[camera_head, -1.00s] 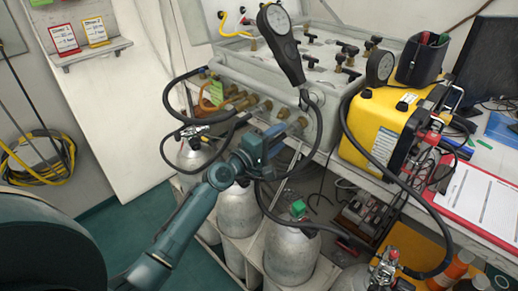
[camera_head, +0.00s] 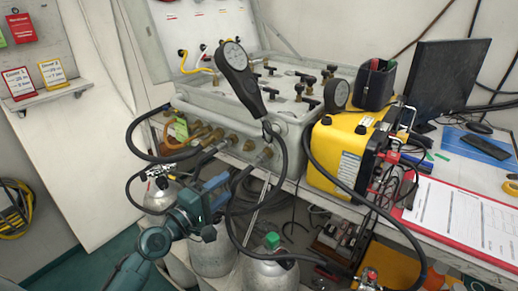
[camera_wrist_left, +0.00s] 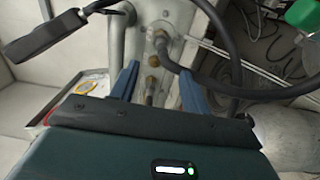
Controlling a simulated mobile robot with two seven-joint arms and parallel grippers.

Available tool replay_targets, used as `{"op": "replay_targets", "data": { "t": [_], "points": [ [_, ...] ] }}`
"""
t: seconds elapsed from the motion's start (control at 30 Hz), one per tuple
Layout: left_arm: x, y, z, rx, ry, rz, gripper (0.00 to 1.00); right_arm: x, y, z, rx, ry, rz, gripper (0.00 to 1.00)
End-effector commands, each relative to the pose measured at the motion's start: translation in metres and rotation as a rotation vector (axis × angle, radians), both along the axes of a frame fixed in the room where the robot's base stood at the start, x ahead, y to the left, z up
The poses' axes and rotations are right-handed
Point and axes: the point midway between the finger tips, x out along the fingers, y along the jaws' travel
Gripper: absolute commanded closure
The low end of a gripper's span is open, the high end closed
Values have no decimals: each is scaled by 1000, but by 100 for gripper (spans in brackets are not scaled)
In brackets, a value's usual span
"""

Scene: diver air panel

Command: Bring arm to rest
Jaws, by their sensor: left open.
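My left arm comes in from the lower left in the head view. Its gripper (camera_head: 217,186) is in front of the panel's lower front edge, near the brass fittings and hoses and above the grey cylinders. In the left wrist view, the two blue fingers of this gripper (camera_wrist_left: 158,82) are spread apart with nothing held between them. Brass fittings (camera_wrist_left: 154,60) of the panel show beyond the gap, and I cannot tell how far away they are. A black hose (camera_wrist_left: 225,70) passes close to the right finger. My right gripper is not in view.
A yellow unit (camera_head: 340,150) and a red clipboard (camera_head: 465,215) are on the bench at right. Grey cylinders (camera_head: 270,272) stand below. Hoses loop around my left gripper.

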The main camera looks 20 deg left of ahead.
Motion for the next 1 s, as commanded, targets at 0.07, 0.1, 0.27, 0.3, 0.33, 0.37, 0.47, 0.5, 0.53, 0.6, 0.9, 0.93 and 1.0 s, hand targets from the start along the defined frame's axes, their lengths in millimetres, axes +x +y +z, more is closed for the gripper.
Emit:
{"op": "replay_targets", "data": {
  "t": [0.07,0.1,0.27,0.3,0.33,0.37,0.47,0.5,0.53,0.6,0.9,0.93,1.0],
  "points": [
    [-1,-1,-2,11,3,-1,53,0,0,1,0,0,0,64],
    [-4,-3,-5,33,7,-2,53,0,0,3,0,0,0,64],
    [-38,-26,-41,324,44,-28,53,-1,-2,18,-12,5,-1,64],
    [-53,-35,-54,440,53,-46,53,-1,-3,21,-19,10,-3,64],
    [-65,-41,-63,533,58,-63,53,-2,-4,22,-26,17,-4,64],
    [-79,-47,-73,629,63,-85,53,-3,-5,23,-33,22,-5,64],
    [-123,-66,-97,932,61,-170,53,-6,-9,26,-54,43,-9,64],
    [-140,-73,-104,1040,55,-208,53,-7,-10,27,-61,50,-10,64],
    [-151,-77,-108,1117,49,-235,53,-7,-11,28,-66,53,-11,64],
    [-175,-84,-115,1273,32,-296,53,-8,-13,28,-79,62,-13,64],
    [-215,-96,-125,1543,-20,-412,53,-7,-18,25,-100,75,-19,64],
    [-215,-96,-125,1545,-19,-412,53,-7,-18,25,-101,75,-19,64],
    [-215,-96,-126,1544,-20,-411,53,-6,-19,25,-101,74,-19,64]
  ]
}}
